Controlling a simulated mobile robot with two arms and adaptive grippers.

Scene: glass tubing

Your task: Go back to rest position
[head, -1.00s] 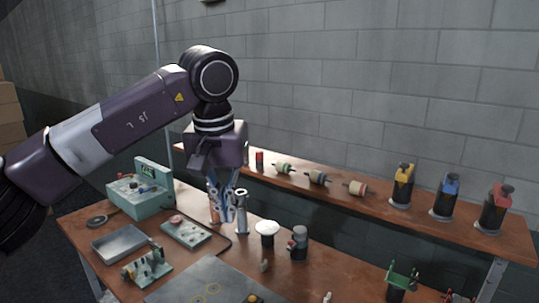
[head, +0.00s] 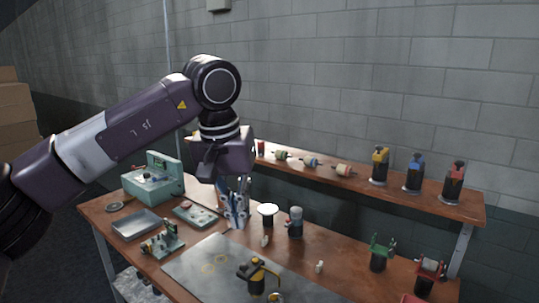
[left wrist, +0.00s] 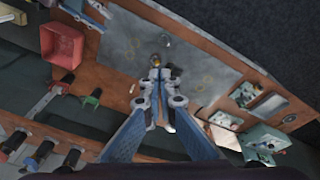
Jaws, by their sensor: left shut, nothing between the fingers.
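My left arm comes in from the left in the head view, and its gripper (head: 236,222) points down above the back of the workbench. Its blue fingers are together and hold nothing. In the left wrist view the shut fingertips (left wrist: 158,76) meet in front of the bench top. The gripper hides part of the bench behind it, and I cannot tell its exact height. My right gripper is in neither view.
The brown bench (head: 345,272) carries a dark plate (head: 190,268), a metal tray (head: 137,224), a teal device (head: 152,182), a white-topped item (head: 268,211) and a grey-topped jar (head: 295,222). Behind is a shelf (head: 330,178) with spools and coloured-top bottles. A red bin (left wrist: 63,43) lies in the wrist view.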

